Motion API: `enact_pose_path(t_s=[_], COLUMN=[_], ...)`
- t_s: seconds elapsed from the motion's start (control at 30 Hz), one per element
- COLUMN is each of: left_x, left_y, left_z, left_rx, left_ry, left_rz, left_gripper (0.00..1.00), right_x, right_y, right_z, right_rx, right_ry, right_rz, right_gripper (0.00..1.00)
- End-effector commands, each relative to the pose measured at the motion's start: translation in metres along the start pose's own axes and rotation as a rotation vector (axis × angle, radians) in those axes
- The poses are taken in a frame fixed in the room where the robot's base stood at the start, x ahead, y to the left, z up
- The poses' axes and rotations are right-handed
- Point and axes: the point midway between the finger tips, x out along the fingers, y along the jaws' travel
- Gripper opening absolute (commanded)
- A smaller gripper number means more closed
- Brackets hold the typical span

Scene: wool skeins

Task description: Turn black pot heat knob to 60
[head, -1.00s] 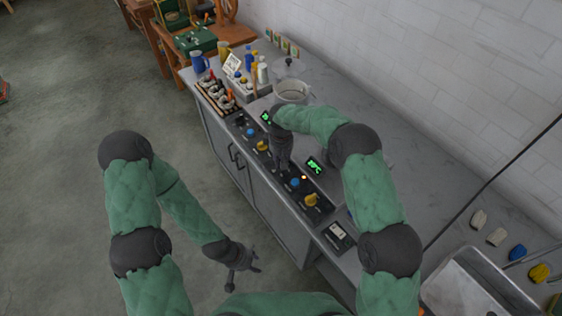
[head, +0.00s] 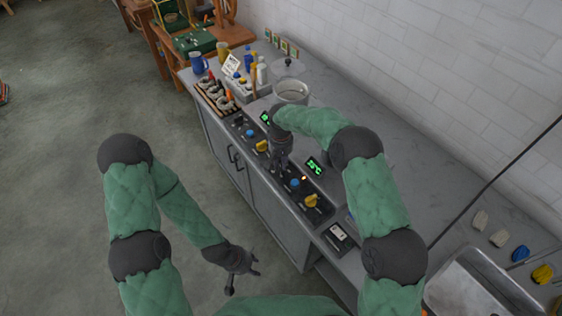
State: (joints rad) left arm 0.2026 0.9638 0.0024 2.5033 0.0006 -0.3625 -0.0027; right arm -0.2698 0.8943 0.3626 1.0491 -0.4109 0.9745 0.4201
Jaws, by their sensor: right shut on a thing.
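My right gripper (head: 282,168) points down at the dark control panel (head: 322,212) on the counter front. It is shut on a control knob, which its fingers hide. A yellow knob (head: 262,146) is just left of it and a blue knob (head: 295,184) just right. Another blue knob (head: 250,134) and another yellow knob (head: 311,200) sit along the panel. A green display (head: 315,165) is lit behind the panel; its digits are too small to read surely. The black pot is not visible; my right arm covers part of the counter. My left gripper (head: 243,271) hangs open and empty over the floor.
A pale pot (head: 291,91) stands behind my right wrist. A tray with skeins (head: 215,97), bottles (head: 262,71) and a blue mug (head: 198,63) stand at the counter's far end. A metal basin (head: 470,290) is at lower right.

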Motion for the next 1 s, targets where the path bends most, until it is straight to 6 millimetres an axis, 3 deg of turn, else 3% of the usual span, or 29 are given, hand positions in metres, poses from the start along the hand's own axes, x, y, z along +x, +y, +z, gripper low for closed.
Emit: enact_pose_path(t_s=[0.37, 0.4, 0.47, 0.8, 1.0], left_x=[0.000, 0.000, 0.000, 0.000, 0.000], left_y=[0.000, 0.000, 0.000, 0.000, 0.000], left_z=[0.000, 0.000, 0.000, 0.000, 0.000], left_rx=[0.000, 0.000, 0.000, 0.000, 0.000], left_ry=[0.000, 0.000, 0.000, 0.000, 0.000], left_rz=[0.000, 0.000, 0.000, 0.000, 0.000], left_gripper=[0.40, 0.40, 0.40, 0.40, 0.40], right_x=[-0.002, -0.002, -0.002, -0.002, -0.022], right_y=[0.000, 0.000, 0.000, 0.000, 0.000], right_z=[-0.002, -0.002, -0.002, -0.001, -0.002], right_rx=[0.003, 0.003, 0.003, 0.002, 0.003], right_ry=[0.006, 0.006, 0.006, 0.002, 0.005], right_rz=[-0.001, -0.001, -0.001, 0.000, -0.001], right_gripper=[0.00, 0.34, 0.46, 0.46, 0.46])
